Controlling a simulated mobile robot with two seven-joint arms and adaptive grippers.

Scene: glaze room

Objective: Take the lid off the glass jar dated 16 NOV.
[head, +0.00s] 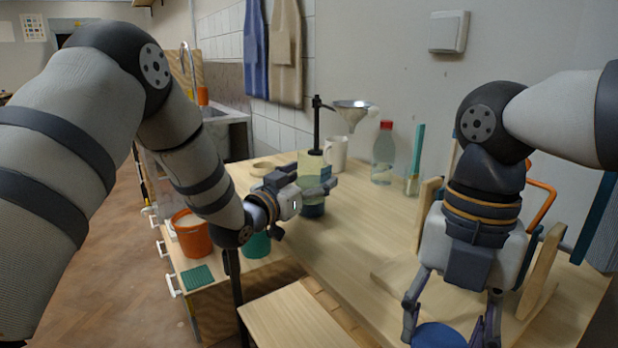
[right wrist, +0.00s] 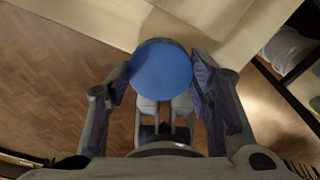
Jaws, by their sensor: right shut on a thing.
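My right gripper (head: 452,338) is shut on a round blue lid (head: 437,336), at the bottom of the head view. In the right wrist view the lid (right wrist: 161,70) sits between the two fingertips, with floor and a wooden edge behind it. Whether anything is under the lid is hidden. My left gripper (head: 318,180) has its fingers apart beside a clear vessel with blue-green contents (head: 313,210) on the bench. The fingers partly cover this vessel, and I cannot tell if they touch it. I can read no date on any jar.
The wooden bench (head: 365,215) holds a white mug (head: 336,152), a red-capped bottle (head: 384,160), a funnel (head: 353,112) and a tape ring (head: 263,168). An orange bucket (head: 189,235) and a green pot (head: 257,244) stand left. Wooden boards stand at right.

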